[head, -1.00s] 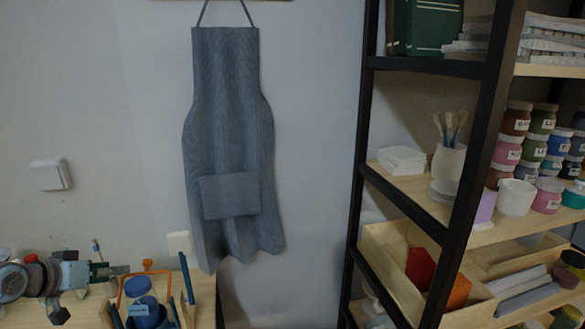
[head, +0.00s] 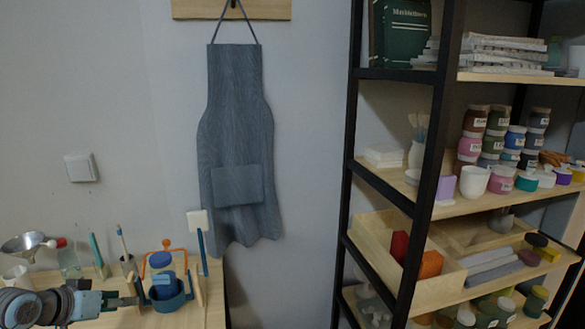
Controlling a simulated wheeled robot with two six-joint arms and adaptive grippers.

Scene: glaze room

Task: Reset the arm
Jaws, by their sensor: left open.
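My left gripper (head: 129,293) is at the lower left in the head view. Its arm comes in from the left edge over the wooden table (head: 204,308). The jaws are open, and I see nothing held between them. My right gripper is not in view.
Behind my arm stand a metal funnel (head: 25,243), a clear bottle (head: 69,260) and upright tools. A grey apron (head: 236,135) hangs on the wall. At right, a black-framed shelf (head: 411,225) holds jars, a red-and-orange-filled wooden box (head: 372,250) and books (head: 405,32).

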